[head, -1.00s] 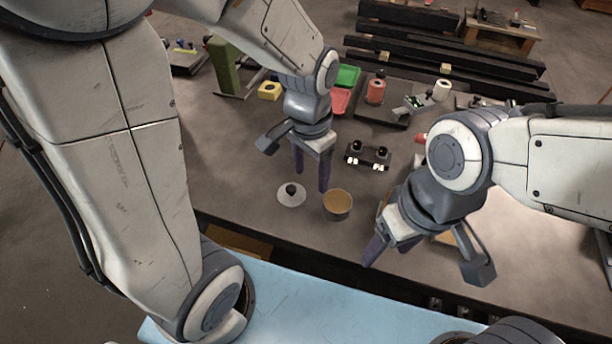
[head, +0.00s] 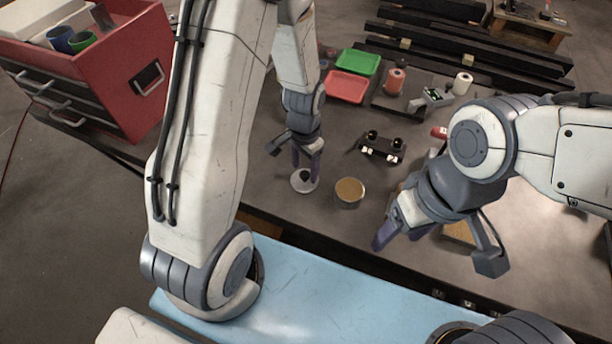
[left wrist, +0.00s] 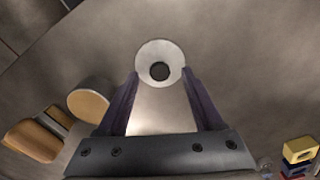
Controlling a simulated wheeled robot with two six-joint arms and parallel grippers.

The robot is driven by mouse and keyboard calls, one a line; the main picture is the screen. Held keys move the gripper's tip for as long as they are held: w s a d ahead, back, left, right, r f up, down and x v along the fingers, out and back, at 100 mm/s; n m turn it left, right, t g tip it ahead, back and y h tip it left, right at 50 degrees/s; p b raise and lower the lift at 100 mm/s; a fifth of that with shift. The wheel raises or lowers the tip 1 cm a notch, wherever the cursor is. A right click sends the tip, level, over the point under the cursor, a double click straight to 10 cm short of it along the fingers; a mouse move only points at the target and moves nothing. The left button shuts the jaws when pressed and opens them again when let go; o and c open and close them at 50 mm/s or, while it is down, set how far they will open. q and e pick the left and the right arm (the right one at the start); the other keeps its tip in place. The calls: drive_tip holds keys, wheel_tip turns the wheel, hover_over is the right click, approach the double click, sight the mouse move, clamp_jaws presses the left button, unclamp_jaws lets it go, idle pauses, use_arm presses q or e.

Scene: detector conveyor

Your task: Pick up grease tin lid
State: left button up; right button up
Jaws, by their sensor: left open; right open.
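The grease tin lid (head: 304,186) is a pale round disc with a dark knob, lying on the table. It also shows in the left wrist view (left wrist: 147,57), just beyond the fingertips. My left gripper (head: 307,178) is open and points down over the lid, with its fingers in front of part of it. The grease tin (head: 349,193), round with a tan top, stands to the right of the lid. My right gripper (head: 392,235) is open near the table's front edge.
A dark fixture (head: 382,147) sits behind the tin. Red (head: 346,87) and green (head: 358,62) trays and spools (head: 394,82) lie farther back. A red tool chest (head: 100,75) is at the left. The table around the lid is mostly clear.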

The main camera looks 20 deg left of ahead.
use_arm(q)
drive_tip(key=shift+f, duration=0.75)
clamp_jaws()
drive_tip(key=shift+r, duration=0.1)
